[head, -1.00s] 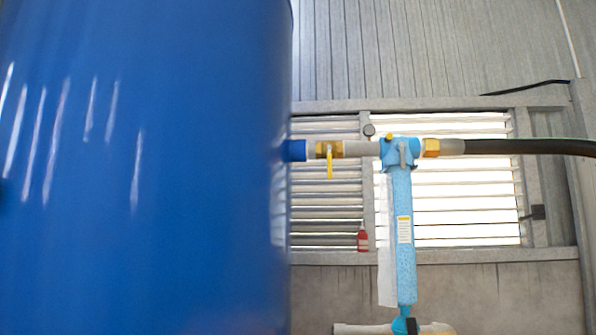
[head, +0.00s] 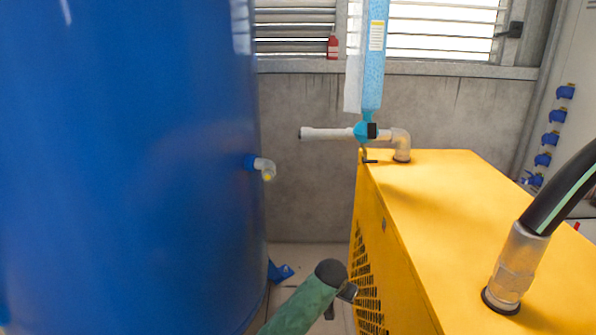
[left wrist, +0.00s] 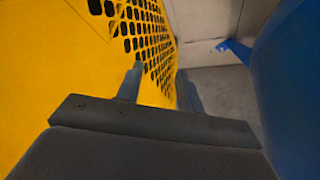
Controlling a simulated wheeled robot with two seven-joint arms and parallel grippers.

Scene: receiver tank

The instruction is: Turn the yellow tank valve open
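The blue tank (head: 130,170) fills the left of the head view. The yellow-handled valve on its upper outlet is outside the head view now. A lower tank outlet (head: 264,167) with a pale elbow and a small yellow tip shows on the tank's right side. A green arm link with a dark end, apparently my left arm, rises from the bottom of the head view between the tank and a yellow machine. In the left wrist view my left gripper (left wrist: 160,70) has its two fingers apart with nothing between them. My right gripper is not in view.
The yellow machine (head: 450,205) with a perforated side stands close at right. A thick black hose (head: 562,195) rises from its top. A light-blue filter (head: 373,65) hangs behind, with a pale pipe (head: 328,133) below. The gap between tank and machine is narrow.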

